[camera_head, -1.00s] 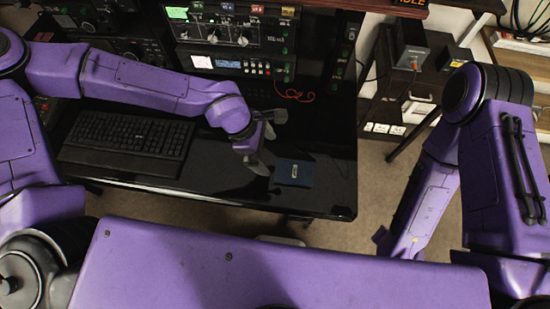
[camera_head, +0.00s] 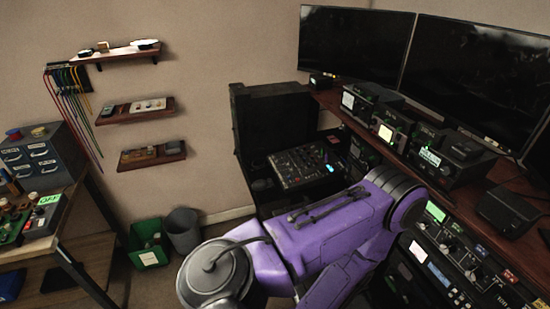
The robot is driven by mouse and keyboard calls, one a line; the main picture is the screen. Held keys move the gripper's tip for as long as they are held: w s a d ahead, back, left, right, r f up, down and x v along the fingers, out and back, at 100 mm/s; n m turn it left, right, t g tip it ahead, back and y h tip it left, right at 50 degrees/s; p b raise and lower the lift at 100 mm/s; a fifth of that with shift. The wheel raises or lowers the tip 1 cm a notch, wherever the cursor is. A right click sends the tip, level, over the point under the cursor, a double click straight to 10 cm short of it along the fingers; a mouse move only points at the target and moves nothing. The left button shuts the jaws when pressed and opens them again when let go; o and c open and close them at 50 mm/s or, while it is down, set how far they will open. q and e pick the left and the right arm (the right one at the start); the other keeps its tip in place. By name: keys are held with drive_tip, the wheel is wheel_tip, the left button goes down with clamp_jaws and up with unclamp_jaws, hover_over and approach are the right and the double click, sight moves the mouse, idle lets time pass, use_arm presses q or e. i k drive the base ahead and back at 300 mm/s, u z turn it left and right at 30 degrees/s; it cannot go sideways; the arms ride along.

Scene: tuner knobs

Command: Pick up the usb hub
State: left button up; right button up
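I cannot make out a usb hub in the head view now. My purple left arm (camera_head: 325,235) crosses the lower middle, and its far end runs out of the bottom of the picture. Neither its gripper nor my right gripper shows. The dark desk top with the keyboard and the small blue box is out of view.
A radio console (camera_head: 475,262) stands at the lower right, beside my arm. Monitors (camera_head: 480,78) and radios stand above it. A mixer panel (camera_head: 303,166) is behind the arm. Wall shelves (camera_head: 135,112), a green bin (camera_head: 148,242), a grey bin (camera_head: 183,230) and a workbench (camera_head: 68,240) are at left.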

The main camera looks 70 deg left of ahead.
sight(87, 53)
drive_tip(key=u, duration=3.55)
drive_tip(key=i, duration=0.45)
drive_tip(key=u, duration=0.8)
